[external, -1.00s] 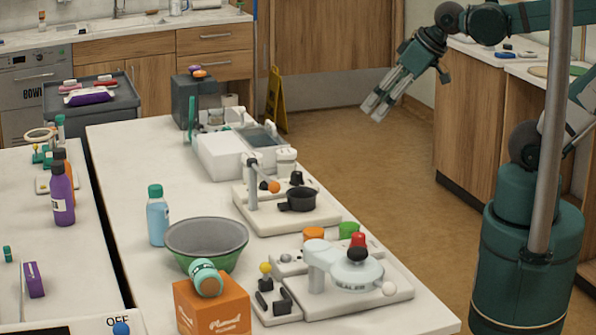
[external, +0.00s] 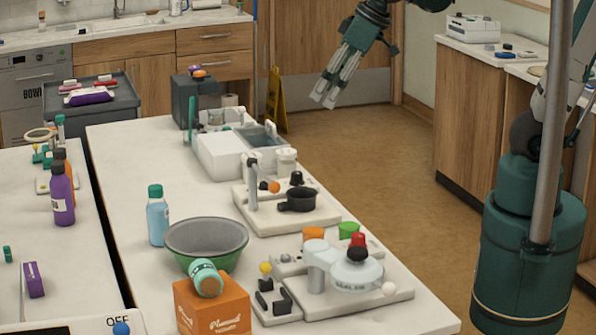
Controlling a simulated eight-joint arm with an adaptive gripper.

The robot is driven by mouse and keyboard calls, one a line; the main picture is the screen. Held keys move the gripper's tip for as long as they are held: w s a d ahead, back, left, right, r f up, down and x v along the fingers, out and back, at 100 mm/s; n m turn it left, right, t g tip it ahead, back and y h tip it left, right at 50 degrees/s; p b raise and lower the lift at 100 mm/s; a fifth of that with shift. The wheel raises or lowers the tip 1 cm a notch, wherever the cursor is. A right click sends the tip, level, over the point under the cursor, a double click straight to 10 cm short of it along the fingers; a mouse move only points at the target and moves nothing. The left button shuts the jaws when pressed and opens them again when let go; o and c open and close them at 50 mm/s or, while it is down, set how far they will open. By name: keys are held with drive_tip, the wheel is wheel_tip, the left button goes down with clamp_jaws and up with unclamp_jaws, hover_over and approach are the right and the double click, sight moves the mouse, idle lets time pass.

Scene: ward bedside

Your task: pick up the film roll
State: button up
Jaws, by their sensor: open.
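I cannot tell for sure which thing is the film roll. A teal cylinder with a pale band (external: 206,278) lies on its side on an orange box (external: 212,306) at the near edge of the long white table, and it may be the roll. A short white cylinder (external: 286,160) stands farther back on that table, beside a white container. My gripper (external: 323,98) is open and empty, high in the air with its pale fingers pointing down and left. In the picture it is above and right of the table's far part, apart from everything.
A yellow floor sign (external: 277,98) stands behind. The floor right of the table is clear.

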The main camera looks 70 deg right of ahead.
drive_tip(key=w+a+r+n+g+p, duration=0.1)
drive_tip(key=w+a, duration=0.2)
drive_tip(key=a, duration=0.4)
drive_tip(key=w+a+n+p, duration=0.1)
drive_tip(key=w+a, duration=0.2)
drive_tip(key=a, duration=0.5)
drive_tip(key=n+g+p, duration=0.3)
drive_tip(key=n+p, duration=0.2)
hover_over(205, 266)
drive_tip(key=f, duration=0.8)
drive_tip(key=d+f, duration=0.1)
drive_tip(key=f, duration=0.3)
drive_tip(key=shift+s+f, duration=0.2)
drive_tip(key=shift+f, duration=0.05)
drive_tip(key=shift+s+a+f, duration=0.1)
drive_tip(key=shift+s+a, duration=0.05)
drive_tip(key=shift+a, duration=0.1)
drive_tip(key=shift+f, duration=0.1)
drive_tip(key=shift+a+f, duration=0.1)
drive_tip(key=shift+f, duration=1.1)
drive_tip(key=shift+f+p, duration=0.15)
drive_tip(key=shift+p, duration=0.15)
